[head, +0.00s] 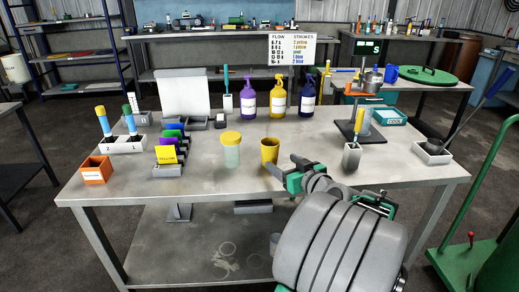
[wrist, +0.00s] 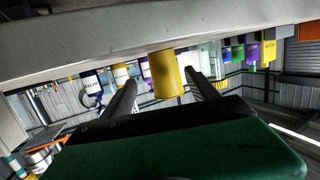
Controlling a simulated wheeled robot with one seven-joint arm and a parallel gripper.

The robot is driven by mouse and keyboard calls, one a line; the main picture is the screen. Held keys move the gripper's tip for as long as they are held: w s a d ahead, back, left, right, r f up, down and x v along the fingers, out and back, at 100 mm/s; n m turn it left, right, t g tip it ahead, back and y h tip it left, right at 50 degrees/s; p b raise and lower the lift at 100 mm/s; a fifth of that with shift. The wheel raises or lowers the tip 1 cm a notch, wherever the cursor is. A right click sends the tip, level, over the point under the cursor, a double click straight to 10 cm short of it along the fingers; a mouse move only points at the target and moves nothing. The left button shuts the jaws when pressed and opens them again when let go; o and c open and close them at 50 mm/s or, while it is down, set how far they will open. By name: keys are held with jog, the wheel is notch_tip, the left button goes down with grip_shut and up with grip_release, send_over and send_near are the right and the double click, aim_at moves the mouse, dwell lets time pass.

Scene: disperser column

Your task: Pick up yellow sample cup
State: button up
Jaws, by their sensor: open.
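The yellow sample cup (head: 270,150) stands upright on the grey workbench (head: 215,192), near its front edge right of the middle. My gripper (head: 286,166) is at the cup's near right side in the head view, and its open fingers hold nothing. The wrist view is upside down, with the bench along the top. There the yellow cup (wrist: 167,77) shows between the two spread fingers, in line with the gap. I cannot tell whether a finger touches it. My arm hides part of the bench's front right.
A clear jar with a yellow lid (head: 231,148) stands just left of the cup. Purple (head: 248,103), yellow (head: 279,99) and blue (head: 306,97) spray bottles stand behind. A grey holder with a yellow-handled tool (head: 352,157) is to the right. Colored label cards (head: 168,155) are left.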

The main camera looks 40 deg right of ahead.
aim_at(274, 157)
jog(key=x, duration=0.7)
jog(key=shift+w+a, duration=0.3)
jog(key=shift+w, duration=0.15)
jog(key=c, duration=1.4)
jog(key=shift+c, duration=0.5)
jog(key=shift+r, duration=0.2)
